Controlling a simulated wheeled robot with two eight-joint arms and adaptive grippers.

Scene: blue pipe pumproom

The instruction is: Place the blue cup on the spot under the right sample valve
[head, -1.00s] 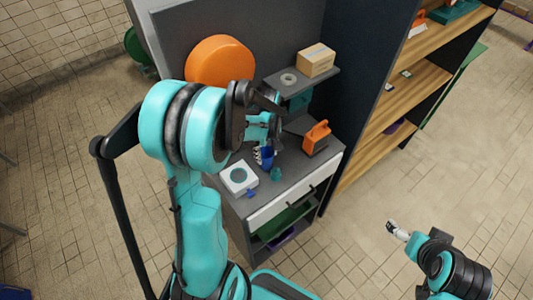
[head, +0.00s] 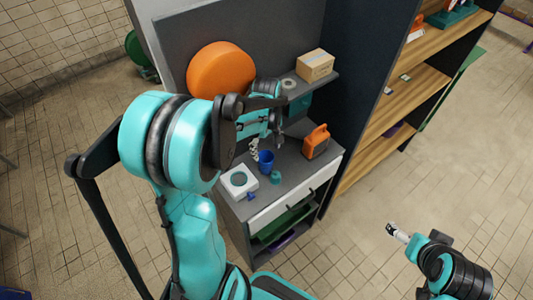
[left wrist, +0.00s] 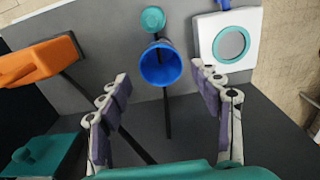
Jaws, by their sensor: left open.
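The blue cup (head: 266,161) stands upright on the grey counter (head: 290,190), beside a small teal round object (head: 275,177). In the left wrist view the cup (left wrist: 160,66) shows its open mouth, ahead of and between the finger ends. My left gripper (head: 266,144) is open and empty, behind the cup in the head view; its fingers (left wrist: 161,76) are spread in the left wrist view. I cannot make out the sample valves or the spot clearly. My right gripper (head: 392,229) is at the lower right, far from the counter; its jaws are too small to read.
A white block with a round grey-green disc (head: 239,180) lies left of the cup. An orange device (head: 316,142) stands to the right. A cardboard box (head: 316,66) sits on the raised shelf. A large orange wheel (head: 221,69) is behind my left arm.

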